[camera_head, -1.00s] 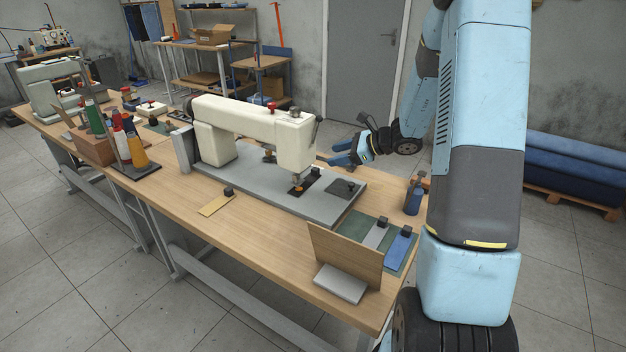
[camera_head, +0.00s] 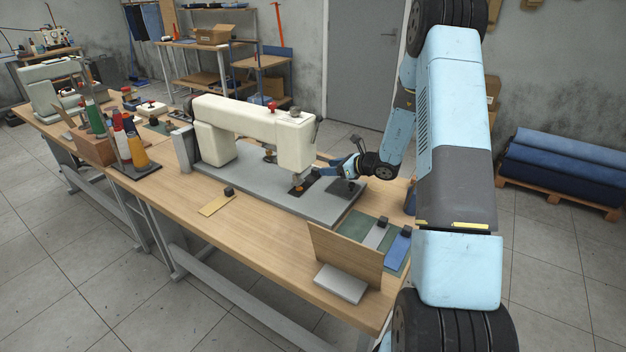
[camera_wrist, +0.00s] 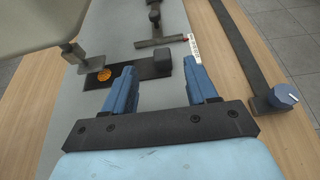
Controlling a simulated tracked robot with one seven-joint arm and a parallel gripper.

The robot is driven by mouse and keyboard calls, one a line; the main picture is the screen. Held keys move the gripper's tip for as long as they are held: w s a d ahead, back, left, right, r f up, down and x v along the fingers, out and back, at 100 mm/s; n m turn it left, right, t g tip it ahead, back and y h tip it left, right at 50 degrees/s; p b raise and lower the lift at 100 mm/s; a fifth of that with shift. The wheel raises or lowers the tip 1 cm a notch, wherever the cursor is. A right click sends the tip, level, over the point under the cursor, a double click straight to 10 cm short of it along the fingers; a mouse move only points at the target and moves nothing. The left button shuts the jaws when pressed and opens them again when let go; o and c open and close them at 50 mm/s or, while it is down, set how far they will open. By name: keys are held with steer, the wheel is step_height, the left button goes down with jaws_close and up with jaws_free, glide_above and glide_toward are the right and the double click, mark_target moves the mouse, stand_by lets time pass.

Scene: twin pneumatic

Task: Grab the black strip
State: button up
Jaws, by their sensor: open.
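The black strip (camera_wrist: 145,71) lies flat on the grey machine bed, with an orange disc at its left end and a small black block (camera_wrist: 163,63) at its right end. In the head view the strip (camera_head: 301,187) lies under the sewing machine's needle, partly hidden. My gripper (camera_wrist: 160,75) is open and empty. In the wrist view its blue fingers point towards the strip, with the block beyond and between the fingertips. In the head view my gripper (camera_head: 328,167) is above the right part of the bed. Whether it touches the strip cannot be told.
The white sewing machine (camera_head: 255,120) stands just left of my gripper, its head (camera_wrist: 45,25) close by in the wrist view. An upright wooden board (camera_head: 345,256), a grey strip (camera_head: 376,236) and a blue strip (camera_head: 397,249) are at the table's front right.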

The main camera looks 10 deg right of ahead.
mark_target(316, 168)
steer(key=shift+x, duration=3.2)
steer(key=shift+w+d, duration=0.1)
steer(key=shift+d, duration=0.05)
steer(key=c, duration=1)
